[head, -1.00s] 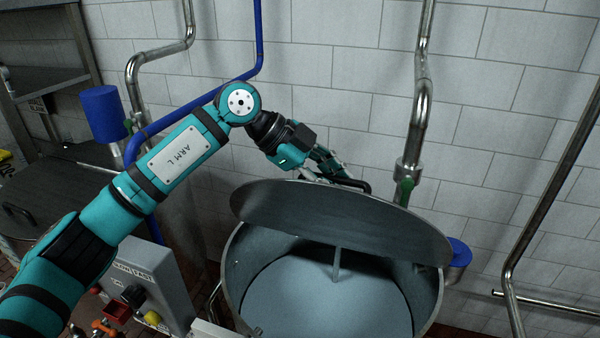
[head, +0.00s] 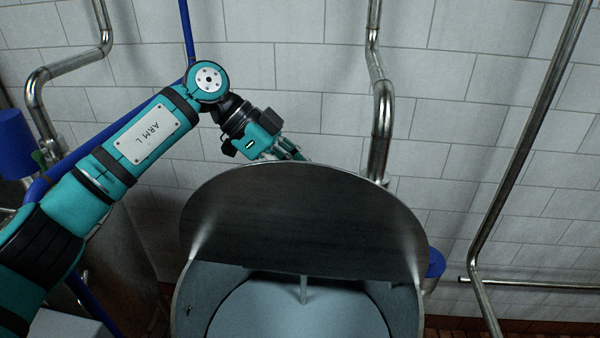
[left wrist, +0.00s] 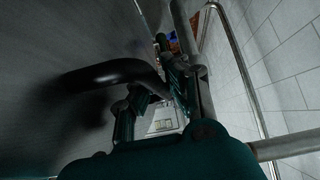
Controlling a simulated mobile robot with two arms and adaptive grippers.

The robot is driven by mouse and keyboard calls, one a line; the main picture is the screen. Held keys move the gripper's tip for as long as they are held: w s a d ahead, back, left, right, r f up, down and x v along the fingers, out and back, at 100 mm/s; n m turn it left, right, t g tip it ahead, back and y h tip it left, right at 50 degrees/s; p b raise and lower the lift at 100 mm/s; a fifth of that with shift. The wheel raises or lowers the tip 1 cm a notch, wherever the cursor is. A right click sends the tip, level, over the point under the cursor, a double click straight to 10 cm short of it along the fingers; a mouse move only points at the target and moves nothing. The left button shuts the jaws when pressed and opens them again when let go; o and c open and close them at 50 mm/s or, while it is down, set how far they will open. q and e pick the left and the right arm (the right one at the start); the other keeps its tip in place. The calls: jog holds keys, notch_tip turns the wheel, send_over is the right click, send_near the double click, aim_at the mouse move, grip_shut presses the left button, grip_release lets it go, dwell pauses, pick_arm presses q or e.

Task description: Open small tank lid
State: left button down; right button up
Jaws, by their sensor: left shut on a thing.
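The small tank (head: 188,308) stands at the lower middle of the head view. Its round grey lid (head: 300,220) is raised and tilted back toward the wall, so the inside of the tank shows below it. My left gripper (head: 292,154) is behind the lid's upper edge, and its fingertips are partly hidden there. In the left wrist view the black lid handle (left wrist: 110,72) runs from the lid face into my left gripper (left wrist: 155,95), whose fingers are shut on it. My right gripper is not in view.
A steel pipe (head: 381,120) runs down the tiled wall just behind the lid. Another pipe (head: 520,160) slants down at the right. A blue cylinder (head: 434,262) sits beside the tank's right side. A blue pipe passes behind my left arm.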

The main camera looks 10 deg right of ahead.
pick_arm(q)
jog(key=c, duration=1.3)
grip_release()
jog(key=shift+s+r, duration=0.2)
jog(key=shift+c, duration=0.2)
jog(key=shift+w+a+r, duration=0.15)
jog(key=shift+a, duration=0.05)
jog(key=v, duration=1.1)
jog(key=shift+r, duration=0.25)
jog(key=shift+a, duration=0.15)
